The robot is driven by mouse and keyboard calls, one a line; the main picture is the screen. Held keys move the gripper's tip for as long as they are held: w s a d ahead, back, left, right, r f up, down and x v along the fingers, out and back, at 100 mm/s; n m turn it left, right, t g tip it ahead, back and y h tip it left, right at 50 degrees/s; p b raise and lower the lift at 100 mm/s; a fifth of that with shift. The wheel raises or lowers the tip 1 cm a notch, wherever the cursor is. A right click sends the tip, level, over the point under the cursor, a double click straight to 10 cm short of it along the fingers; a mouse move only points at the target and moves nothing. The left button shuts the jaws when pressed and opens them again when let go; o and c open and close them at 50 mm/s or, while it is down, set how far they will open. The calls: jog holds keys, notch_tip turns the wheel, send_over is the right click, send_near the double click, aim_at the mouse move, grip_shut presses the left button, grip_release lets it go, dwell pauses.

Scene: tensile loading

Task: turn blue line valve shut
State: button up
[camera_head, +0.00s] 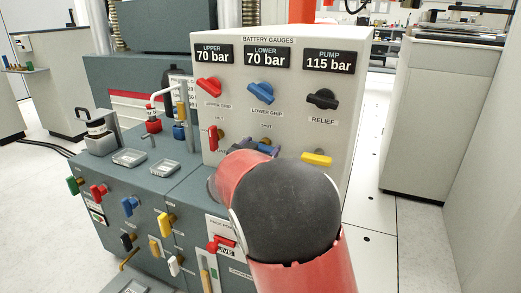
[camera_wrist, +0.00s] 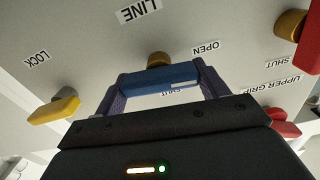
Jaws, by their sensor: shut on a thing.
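The blue line valve handle (camera_wrist: 165,79) sits on a brass stem (camera_wrist: 159,59) on the pale panel, between the LINE and SHUT labels in the wrist view. It lies nearly crosswise there, its right end toward the OPEN label. My gripper (camera_wrist: 160,86) is shut on the handle, one finger at each end. In the head view a bit of the blue handle (camera_head: 267,149) shows beside my gripper (camera_head: 254,147) at the lower middle of the gauge panel. My red and black arm hides much of that area.
A yellow lock handle (camera_head: 317,159) is right of my gripper, and a red handle (camera_head: 214,137) is left of it. Red (camera_head: 209,85), blue (camera_head: 261,93) and black (camera_head: 322,98) knobs sit above. A grey bench (camera_head: 150,190) with several small valves stands left.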

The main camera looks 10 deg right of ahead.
jog(key=m+b, duration=0.2)
jog(key=m, duration=0.1)
jog(key=m+b, duration=0.1)
jog(key=m, duration=0.1)
jog(key=shift+d+f+b, duration=0.1)
jog(key=shift+f+b, duration=0.15)
jog(key=shift+b, duration=0.05)
jog(key=m+b, duration=0.3)
jog(key=m, duration=0.1)
jog(key=shift+s+m, duration=0.1)
jog(key=shift+m, duration=0.3)
jog(key=m+b, duration=0.2)
jog(key=m, duration=0.1)
jog(key=shift+m, duration=1.8)
jog(key=o, duration=1)
